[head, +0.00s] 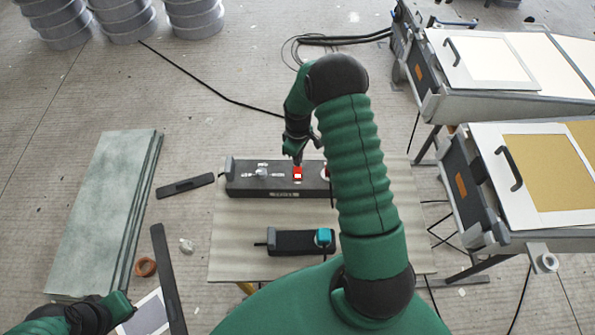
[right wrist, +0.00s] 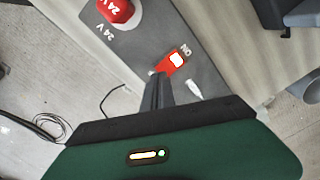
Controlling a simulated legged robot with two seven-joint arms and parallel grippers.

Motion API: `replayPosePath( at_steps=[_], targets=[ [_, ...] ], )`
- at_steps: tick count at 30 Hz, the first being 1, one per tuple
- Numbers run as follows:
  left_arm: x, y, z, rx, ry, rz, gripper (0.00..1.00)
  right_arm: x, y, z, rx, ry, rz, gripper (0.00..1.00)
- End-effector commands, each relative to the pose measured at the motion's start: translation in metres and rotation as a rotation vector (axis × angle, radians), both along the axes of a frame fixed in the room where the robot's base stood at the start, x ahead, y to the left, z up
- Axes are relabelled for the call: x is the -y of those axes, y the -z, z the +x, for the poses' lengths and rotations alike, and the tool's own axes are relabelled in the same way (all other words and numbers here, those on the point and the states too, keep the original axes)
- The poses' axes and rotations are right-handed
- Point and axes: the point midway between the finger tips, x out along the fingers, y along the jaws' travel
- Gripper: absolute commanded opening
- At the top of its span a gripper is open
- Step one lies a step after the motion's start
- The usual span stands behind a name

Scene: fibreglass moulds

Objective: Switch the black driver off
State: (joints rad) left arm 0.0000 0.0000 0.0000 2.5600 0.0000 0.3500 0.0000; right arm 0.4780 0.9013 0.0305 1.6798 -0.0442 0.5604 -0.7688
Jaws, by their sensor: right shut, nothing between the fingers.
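The black driver (head: 250,188) is a long dark box on the far part of the small table. A red switch (head: 297,174) with a pale lit patch sits on its top; it also shows in the right wrist view (right wrist: 172,62). A label by the switch seems to read "ON". A red round knob marked 24 V (right wrist: 116,10) is on the same face. My right gripper (head: 298,161) is shut and empty, its tips (right wrist: 158,80) at the switch's edge; I cannot tell whether they touch. My left arm's end (head: 118,305) is at the lower left, fingers unclear.
Grey-green panels (head: 95,215) and dark bars (head: 185,186) lie at the left. Work stands with framed boards (head: 550,165) are at the right. Cables run across the floor.

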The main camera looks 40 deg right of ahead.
Motion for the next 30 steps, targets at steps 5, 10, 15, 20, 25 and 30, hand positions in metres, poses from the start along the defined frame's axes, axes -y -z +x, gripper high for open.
replayPosePath(
  at_steps=[5,10,15,20,25,30],
  targets=[
    [0.000,0.000,0.000,0.000,0.000,0.000,0.00,0.000,0.000,0.000,0.000,0.000,0.000,0.00],
    [0.000,0.001,0.000,0.000,0.000,0.000,0.00,0.000,0.002,0.000,0.000,0.000,0.000,0.00],
    [0.000,0.003,0.000,0.000,0.000,0.000,0.00,0.000,0.005,0.000,0.000,0.000,0.000,0.00],
    [0.000,0.005,0.000,0.000,0.000,0.000,0.00,0.000,0.007,0.000,0.000,0.000,0.000,0.00],
    [0.000,0.006,0.000,0.000,0.000,0.000,0.00,0.000,0.010,0.000,0.000,0.000,0.000,0.00],
    [0.000,0.008,0.000,0.000,0.000,0.000,0.00,0.000,0.012,0.000,0.000,0.000,0.000,0.00]
  ],
)
